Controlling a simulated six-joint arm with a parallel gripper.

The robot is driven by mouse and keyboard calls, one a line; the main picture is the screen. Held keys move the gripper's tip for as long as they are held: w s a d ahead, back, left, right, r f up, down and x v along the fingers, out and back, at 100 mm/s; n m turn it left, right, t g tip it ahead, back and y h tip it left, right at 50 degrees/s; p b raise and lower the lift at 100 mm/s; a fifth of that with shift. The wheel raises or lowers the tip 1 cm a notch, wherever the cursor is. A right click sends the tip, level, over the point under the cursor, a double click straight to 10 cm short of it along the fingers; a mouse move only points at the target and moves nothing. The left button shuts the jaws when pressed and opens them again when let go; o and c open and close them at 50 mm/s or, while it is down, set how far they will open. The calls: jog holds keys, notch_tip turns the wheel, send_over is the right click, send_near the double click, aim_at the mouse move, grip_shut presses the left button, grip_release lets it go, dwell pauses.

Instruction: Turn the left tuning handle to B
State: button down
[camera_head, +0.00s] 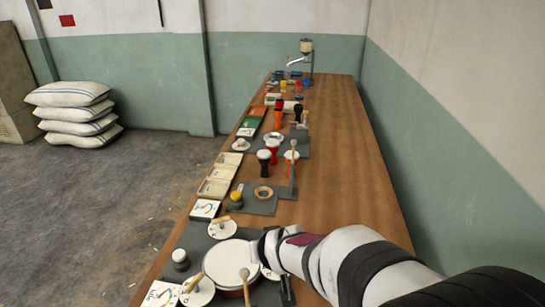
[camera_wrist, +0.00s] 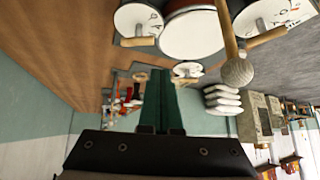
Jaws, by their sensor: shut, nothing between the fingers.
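A drum with a white head and red side (camera_head: 228,262) stands at the near end of the bench. Round white dials with wooden handles sit around it: one behind (camera_head: 222,229) and one at the near left (camera_head: 198,291). In the wrist view, one dial (camera_wrist: 137,18) is left of the drum (camera_wrist: 192,36) and another (camera_wrist: 262,14) is right of it. Their letters are too small to read, and I cannot tell which is the left one. My gripper (camera_wrist: 160,78) is shut and empty, apart from the handles. In the head view its fingers are not clear.
A round-headed mallet (camera_head: 244,274) extends over the drum. Picture cards (camera_head: 204,209), a small white-topped pot (camera_head: 180,257) and a grey mat (camera_head: 258,205) are nearby. Trays (camera_head: 215,187) and goblet drums (camera_head: 264,158) stand farther back. The bench's right side (camera_head: 345,165) is clear.

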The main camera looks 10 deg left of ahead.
aim_at(221, 222)
jog(key=w+a+f, duration=0.2)
jog(key=w+a, duration=0.1)
jog(key=w+a+f+n+y, duration=0.1)
jog(key=w+a+f, duration=0.2)
jog(key=a, duration=0.1)
jog(key=w+a+f+n+t, duration=0.1)
jog(key=w+a+f, duration=0.1)
jog(key=w+a, duration=0.1)
jog(key=shift+a+f+y, duration=0.15)
jog(key=shift+f+y, duration=0.15)
jog(key=shift+f, duration=0.05)
jog(key=w+a, duration=0.1)
jog(key=w, duration=0.2)
jog(key=shift+w+a, duration=0.15)
jog(key=shift+a, duration=0.25)
jog(key=shift+w+a, duration=0.2)
jog(key=shift+w, duration=0.1)
jog(key=shift+w+d, duration=0.3)
jog(key=shift+w, duration=0.4)
jog(key=shift+w+d, duration=0.15)
jog(key=shift+w, duration=0.55)
